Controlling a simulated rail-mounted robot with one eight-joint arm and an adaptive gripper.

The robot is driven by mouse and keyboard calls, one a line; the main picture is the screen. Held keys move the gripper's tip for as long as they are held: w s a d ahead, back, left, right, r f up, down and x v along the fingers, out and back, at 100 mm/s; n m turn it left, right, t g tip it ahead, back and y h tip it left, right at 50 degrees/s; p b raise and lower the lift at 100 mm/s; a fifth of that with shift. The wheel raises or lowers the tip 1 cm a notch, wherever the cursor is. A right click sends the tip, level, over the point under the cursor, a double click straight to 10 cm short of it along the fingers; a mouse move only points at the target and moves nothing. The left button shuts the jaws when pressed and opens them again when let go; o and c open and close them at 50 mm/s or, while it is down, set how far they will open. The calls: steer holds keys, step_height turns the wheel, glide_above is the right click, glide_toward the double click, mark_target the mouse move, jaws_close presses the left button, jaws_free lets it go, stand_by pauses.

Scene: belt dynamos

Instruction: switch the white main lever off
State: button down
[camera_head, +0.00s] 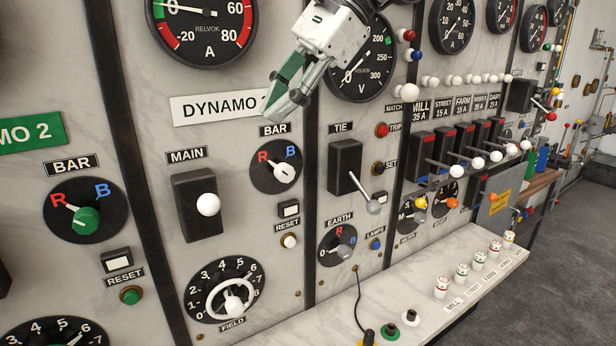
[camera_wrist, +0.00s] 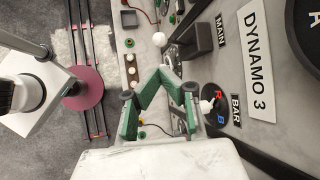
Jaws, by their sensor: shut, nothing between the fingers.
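The white main lever (camera_head: 208,204) is a white ball knob on a black switch box (camera_head: 188,222) under the MAIN label. Its knob points out toward the camera, near the box's middle height. In the wrist view a white ball (camera_wrist: 159,40) shows beside the dark box (camera_wrist: 199,38) near the MAIN label. My gripper (camera_head: 286,103) has green fingers and is shut and empty. It hangs in front of the DYNAMO label, above and right of the lever, apart from it. The fingers also show in the wrist view (camera_wrist: 163,76).
A BAR rotary knob (camera_head: 284,173) sits just below my gripper. The TIE lever (camera_head: 373,206) sticks out to the right. A FIELD wheel (camera_head: 226,296) lies below the main lever. The space directly before the lever looks clear.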

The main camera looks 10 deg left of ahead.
mark_target(216, 197)
steer(key=shift+f, duration=0.1)
steer(key=p+x, duration=0.2)
steer(key=x, duration=1.2)
steer(key=shift+d, duration=0.1)
